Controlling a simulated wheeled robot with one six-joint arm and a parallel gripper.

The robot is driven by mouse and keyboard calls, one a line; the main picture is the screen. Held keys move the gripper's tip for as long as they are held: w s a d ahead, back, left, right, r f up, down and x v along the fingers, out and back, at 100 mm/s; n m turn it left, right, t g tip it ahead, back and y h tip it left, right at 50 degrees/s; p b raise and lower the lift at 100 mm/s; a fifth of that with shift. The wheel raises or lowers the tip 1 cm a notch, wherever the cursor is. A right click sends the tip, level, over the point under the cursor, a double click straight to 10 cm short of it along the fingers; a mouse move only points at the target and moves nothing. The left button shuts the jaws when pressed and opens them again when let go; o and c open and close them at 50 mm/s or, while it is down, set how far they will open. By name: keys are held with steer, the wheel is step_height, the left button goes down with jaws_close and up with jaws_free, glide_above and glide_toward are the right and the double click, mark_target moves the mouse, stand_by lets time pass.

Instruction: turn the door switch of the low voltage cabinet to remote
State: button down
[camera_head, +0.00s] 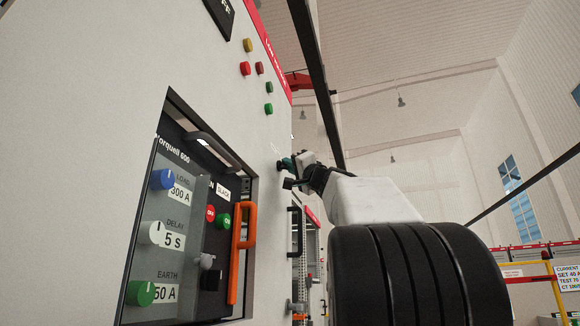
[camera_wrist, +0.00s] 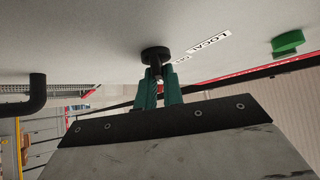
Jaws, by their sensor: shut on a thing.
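The door switch is a round black knob on the cabinet's pale door, seen in the wrist view (camera_wrist: 155,55). A white label reading LOCAL (camera_wrist: 210,41) sits beside it, with a second label partly hidden. My gripper (camera_wrist: 159,76) has green fingers and is shut on the knob's grip; the fingers cover part of it. In the head view my gripper (camera_head: 288,163) touches the door of the low voltage cabinet (camera_head: 90,120), right of the breaker window. The knob's exact pointing direction cannot be told.
A breaker panel with an orange handle (camera_head: 237,252) and coloured knobs sits in the door's window. Red, yellow and green lamps (camera_head: 268,87) are above. A black door handle (camera_wrist: 24,98) is to the left in the wrist view. A yellow railing (camera_head: 560,290) stands at right.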

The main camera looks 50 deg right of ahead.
steer(key=shift+m+g+h, duration=0.8)
steer(key=shift+m+h, duration=0.4)
steer(key=shift+m, duration=0.7)
steer(key=c, duration=1.5)
jaws_free()
steer(key=v, duration=0.7)
steer(key=shift+s+a, duration=0.15)
steer(key=shift+s, duration=0.2)
